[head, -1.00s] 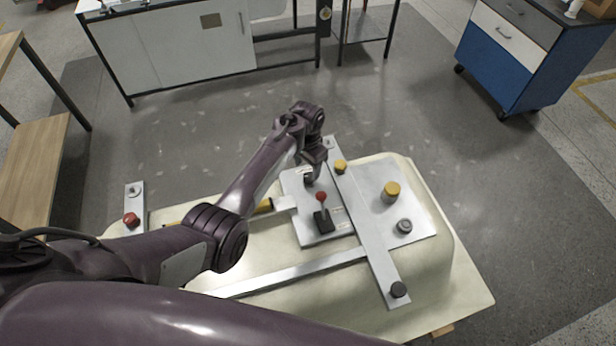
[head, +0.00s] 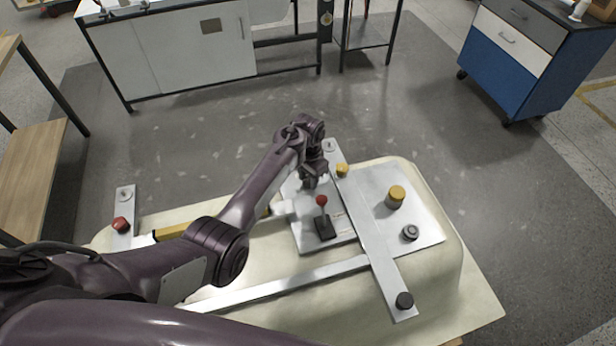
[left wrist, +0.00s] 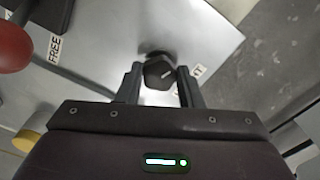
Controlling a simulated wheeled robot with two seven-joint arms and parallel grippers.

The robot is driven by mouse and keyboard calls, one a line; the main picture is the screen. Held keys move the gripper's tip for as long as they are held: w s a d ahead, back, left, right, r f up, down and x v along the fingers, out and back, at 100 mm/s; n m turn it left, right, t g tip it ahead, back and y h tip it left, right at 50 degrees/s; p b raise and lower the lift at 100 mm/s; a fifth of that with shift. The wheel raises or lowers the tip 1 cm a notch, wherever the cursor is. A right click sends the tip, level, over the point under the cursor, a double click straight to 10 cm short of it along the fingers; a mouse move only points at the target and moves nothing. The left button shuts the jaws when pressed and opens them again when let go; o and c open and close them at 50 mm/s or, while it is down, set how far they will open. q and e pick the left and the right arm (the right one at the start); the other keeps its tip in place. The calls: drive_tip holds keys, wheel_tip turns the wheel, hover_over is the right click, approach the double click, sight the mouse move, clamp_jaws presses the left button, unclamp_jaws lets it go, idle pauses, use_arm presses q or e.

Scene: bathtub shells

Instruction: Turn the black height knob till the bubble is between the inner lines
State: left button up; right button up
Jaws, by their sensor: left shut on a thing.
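In the head view the left gripper (head: 309,184) reaches down to the plate's far left corner and hides the knob. A yellow bar (head: 172,232) lies partly behind my arm; I cannot make out a bubble or its lines. My right gripper is not in view.
A red-topped lever (head: 322,201) stands close to the gripper. A long metal bar (head: 372,235) crosses the plate, with a yellow knob (head: 342,170) and a black knob (head: 404,300). A tall yellow knob (head: 396,195) stands right. All rest on a cream tub shell (head: 440,300).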

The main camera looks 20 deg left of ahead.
sight(309, 181)
use_arm(q)
drive_tip(key=shift+c, duration=0.4)
drive_tip(key=shift+r+n, duration=0.1)
drive_tip(key=shift+n, duration=0.2)
drive_tip(key=shift+d+n+p, duration=0.1)
drive_tip(key=shift+n+p, duration=0.5)
drive_tip(key=shift+n, duration=0.7)
drive_tip(key=o, duration=1)
drive_tip(key=shift+c, duration=0.2)
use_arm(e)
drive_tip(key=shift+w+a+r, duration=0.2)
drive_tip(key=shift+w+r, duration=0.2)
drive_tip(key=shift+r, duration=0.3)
use_arm(q)
wheel_tip(309, 181, up, 7)
drive_tip(key=shift+b, duration=0.4)
drive_tip(key=shift+r, duration=0.3)
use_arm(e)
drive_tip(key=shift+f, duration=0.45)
